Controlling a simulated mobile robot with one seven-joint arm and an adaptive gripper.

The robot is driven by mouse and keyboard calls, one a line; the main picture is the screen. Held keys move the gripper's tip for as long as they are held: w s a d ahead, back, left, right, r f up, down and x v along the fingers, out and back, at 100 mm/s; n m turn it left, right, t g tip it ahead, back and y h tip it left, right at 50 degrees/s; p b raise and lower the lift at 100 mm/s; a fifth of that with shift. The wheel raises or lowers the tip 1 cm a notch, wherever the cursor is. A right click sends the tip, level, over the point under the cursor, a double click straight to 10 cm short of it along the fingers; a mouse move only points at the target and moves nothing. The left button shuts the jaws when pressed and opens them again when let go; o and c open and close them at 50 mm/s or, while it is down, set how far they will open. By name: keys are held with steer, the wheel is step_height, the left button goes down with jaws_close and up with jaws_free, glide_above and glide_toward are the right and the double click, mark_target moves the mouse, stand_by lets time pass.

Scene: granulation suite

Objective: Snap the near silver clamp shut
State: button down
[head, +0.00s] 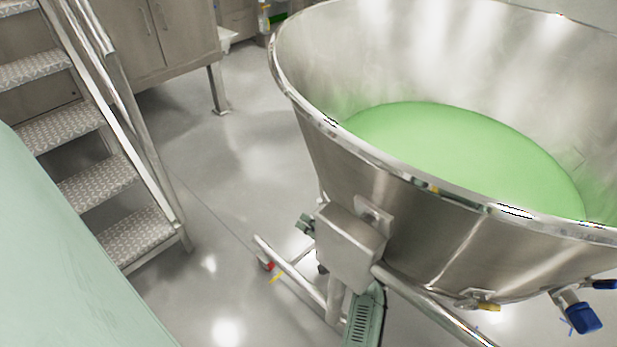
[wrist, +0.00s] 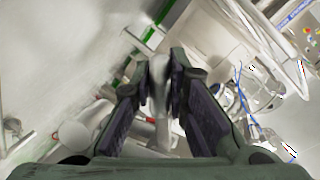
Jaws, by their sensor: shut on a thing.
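My gripper (wrist: 160,78) shows in the wrist view, its two dark-padded fingers pointing away from the camera. A smooth silver piece, which looks like part of the near silver clamp (wrist: 157,92), stands between the fingers, and the gripper is shut on it. The fingers and the tight view hide the rest of the clamp, so I cannot tell how far it is closed. In the head view I cannot make out the gripper or the clamp.
A large steel bowl (head: 360,165) holding green material (head: 460,150) fills the right of the head view. A steel box (head: 348,245) and frame tubes are below it. Metal steps (head: 105,185) stand at left. Blue-handled valve (head: 580,315) is at lower right. Open floor (head: 215,170) lies between.

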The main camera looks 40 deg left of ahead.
stand_by(0.3)
steer(key=shift+s+a+r+m+g+y, duration=0.1)
steer(key=shift+s+r+m+g+y, duration=0.15)
steer(key=shift+m, duration=0.25)
steer(key=shift+s+a+r+m+g+y, duration=0.1)
steer(key=shift+r+m+g+y, duration=0.05)
steer(key=shift+r+m+y, duration=0.3)
steer(key=r+m, duration=0.1)
steer(key=m+y, duration=0.1)
steer(key=m, duration=0.1)
steer(key=shift+s+a+r, duration=0.1)
steer(key=shift+s+r, duration=0.2)
steer(key=shift+r, duration=0.05)
steer(key=shift+r+m+y, duration=0.6)
steer(key=shift+r+m, duration=0.15)
steer(key=shift+m, duration=0.5)
steer(key=shift+w+r+m+y, duration=0.1)
steer(key=shift+r+m+y, duration=0.25)
steer(key=shift+m, duration=0.5)
steer(key=shift+r+m+y, duration=0.15)
steer(key=shift+r+m, duration=0.4)
steer(key=shift+m, duration=0.3)
steer(key=c, duration=1.6)
jaws_free()
steer(key=shift+o, duration=0.2)
